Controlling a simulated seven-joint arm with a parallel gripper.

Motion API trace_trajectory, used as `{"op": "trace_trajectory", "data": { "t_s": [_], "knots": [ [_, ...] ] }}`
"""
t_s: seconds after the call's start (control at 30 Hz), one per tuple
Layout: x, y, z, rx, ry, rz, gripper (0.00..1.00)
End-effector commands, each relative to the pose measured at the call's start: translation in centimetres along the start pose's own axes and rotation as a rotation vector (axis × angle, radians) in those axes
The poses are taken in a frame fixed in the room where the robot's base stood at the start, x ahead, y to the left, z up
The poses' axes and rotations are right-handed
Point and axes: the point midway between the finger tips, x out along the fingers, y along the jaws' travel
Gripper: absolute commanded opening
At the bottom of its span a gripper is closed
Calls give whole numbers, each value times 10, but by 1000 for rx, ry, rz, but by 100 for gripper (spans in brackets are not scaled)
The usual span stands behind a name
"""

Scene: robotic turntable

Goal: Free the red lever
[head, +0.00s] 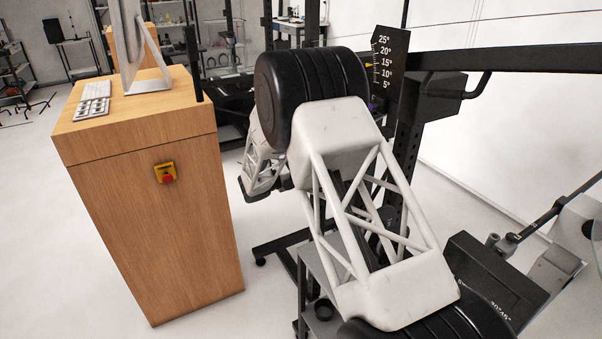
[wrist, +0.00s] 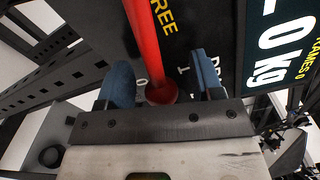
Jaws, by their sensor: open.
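The red lever (wrist: 145,40) shows in the wrist view, running down from the top edge to a round red end. It lies in front of a dark panel with the yellow letters "REE" visible beside it. My gripper (wrist: 161,72) is open, with one blue finger on each side of the lever's lower end. I see gaps between the lever and both fingers; whether either touches it at depth I cannot tell. In the head view my arm hides the gripper, and the lever is not visible.
A perforated black frame (wrist: 60,75) stands at left. In the head view a wooden cabinet (head: 150,220) with a red stop button (head: 166,174) stands left. A black beam (head: 510,58) with an angle scale (head: 388,65) is behind my arm.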

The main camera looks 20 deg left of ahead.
Motion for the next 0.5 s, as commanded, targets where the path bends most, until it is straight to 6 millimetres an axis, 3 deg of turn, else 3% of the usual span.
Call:
{"op": "trace_trajectory", "data": {
  "t_s": [0.23, 0.5],
  "knots": [
    [-17, 0, 0, 0, -1, 0, 60],
    [-51, 0, 0, 1, -2, 1, 60]
  ]
}}
